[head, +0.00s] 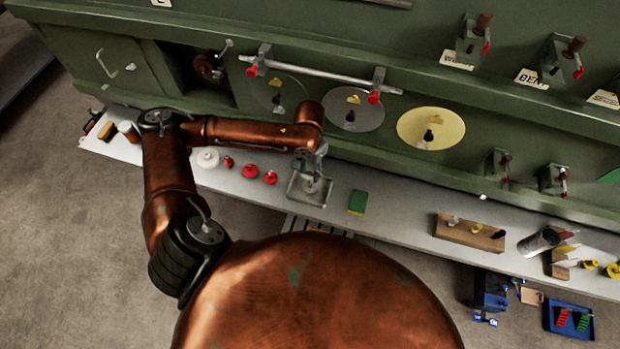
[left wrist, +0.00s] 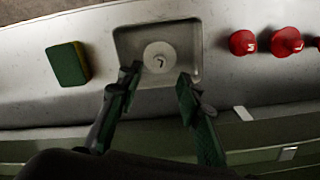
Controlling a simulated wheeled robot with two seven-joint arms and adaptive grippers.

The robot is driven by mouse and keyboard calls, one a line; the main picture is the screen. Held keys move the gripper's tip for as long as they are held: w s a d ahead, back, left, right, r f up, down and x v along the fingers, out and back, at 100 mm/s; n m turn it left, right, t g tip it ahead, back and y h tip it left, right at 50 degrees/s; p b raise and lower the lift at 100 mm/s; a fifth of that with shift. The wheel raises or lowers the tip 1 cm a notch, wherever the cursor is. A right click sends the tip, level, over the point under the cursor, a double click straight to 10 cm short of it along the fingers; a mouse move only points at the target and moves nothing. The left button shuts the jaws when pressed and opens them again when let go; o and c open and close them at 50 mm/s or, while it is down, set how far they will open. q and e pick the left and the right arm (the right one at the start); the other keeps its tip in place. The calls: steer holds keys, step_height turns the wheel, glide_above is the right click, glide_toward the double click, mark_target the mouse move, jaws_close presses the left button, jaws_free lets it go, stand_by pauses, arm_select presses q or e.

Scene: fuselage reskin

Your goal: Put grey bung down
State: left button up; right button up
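A pale grey round bung (left wrist: 160,57) with a dark mark on top sits in a shallow square metal tray (left wrist: 124,38) on the bench; the tray also shows in the head view (head: 297,195). My left gripper (left wrist: 158,76) is open, its two green fingers apart and nothing held between them. The fingertips are at the near edge of the bung in the left wrist view. In the head view my left gripper (head: 314,172) reaches down over the tray and partly hides the bung. My right gripper is in neither view.
Several red bungs (head: 250,171) and a white bung (head: 208,158) stand left of the tray. A green and yellow sponge (head: 357,202) lies right of it.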

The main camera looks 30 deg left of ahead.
arm_select(q)
steer(key=shift+r, duration=2.05)
